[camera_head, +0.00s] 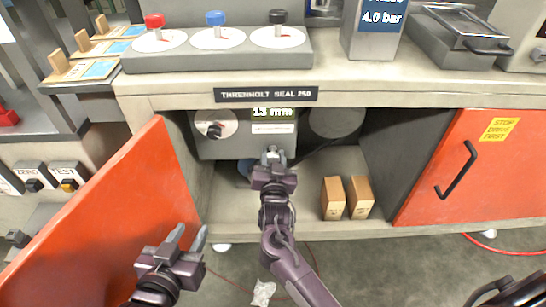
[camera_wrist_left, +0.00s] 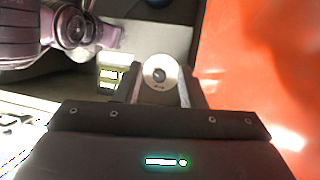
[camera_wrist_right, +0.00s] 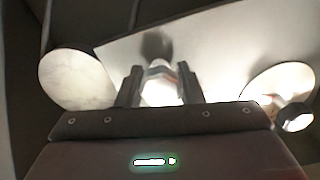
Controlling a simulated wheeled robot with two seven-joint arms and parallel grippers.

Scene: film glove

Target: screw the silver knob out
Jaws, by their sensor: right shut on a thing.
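The silver knob (camera_wrist_right: 160,84) is on the underside or front of a grey unit (camera_head: 205,150) inside the open cabinet. My right gripper (camera_head: 272,157) reaches into the cabinet and is shut on the knob, one finger on each side in the right wrist view. My left gripper (camera_head: 187,238) is open and empty in front of the cabinet, near the open left door. The left wrist view shows a white dial (camera_wrist_left: 158,72) with a black knob beyond its spread fingers.
The orange left door (camera_head: 110,220) stands open; the orange right door (camera_head: 470,165) is at the right. The unit has a "13 mm" display (camera_head: 273,113). Two tan blocks (camera_head: 333,198) stand on the cabinet floor. A white crumpled thing (camera_head: 263,292) lies on the floor.

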